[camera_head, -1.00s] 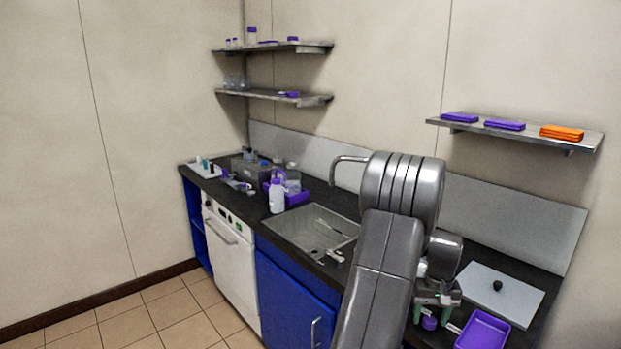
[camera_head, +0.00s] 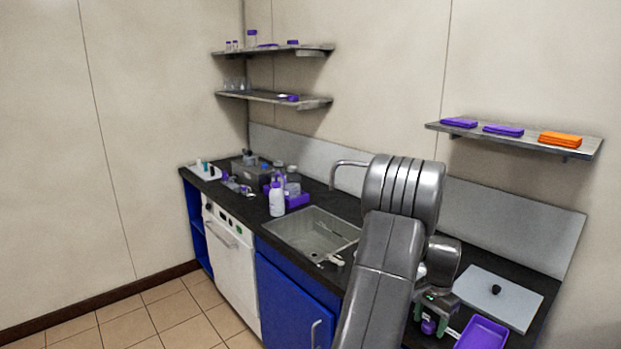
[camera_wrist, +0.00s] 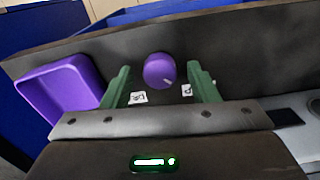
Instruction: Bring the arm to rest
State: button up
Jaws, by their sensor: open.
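My arm rises in front of the counter in the head view, and my gripper (camera_head: 430,326) hangs low over the right end of the counter. In the wrist view my gripper (camera_wrist: 160,88) has its two green fingers apart. A round purple-topped item (camera_wrist: 159,70) stands between or just beyond the fingers, with space on both sides of it. The same purple item (camera_head: 428,327) shows partly behind the fingers in the head view. Two small white marked labels lie near the fingertips in the wrist view.
A purple tray (camera_head: 482,334) lies beside my gripper, also in the wrist view (camera_wrist: 62,92). A pale board (camera_head: 500,298) with a black knob is behind. The sink (camera_head: 308,232), a white bottle (camera_head: 277,200) and a shelf (camera_head: 515,137) stand further off.

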jog(key=m+p, duration=0.1)
jog(key=m, duration=0.4)
jog(key=shift+p, duration=0.3)
jog(key=shift+m, duration=0.3)
jog(key=shift+s+a, duration=0.1)
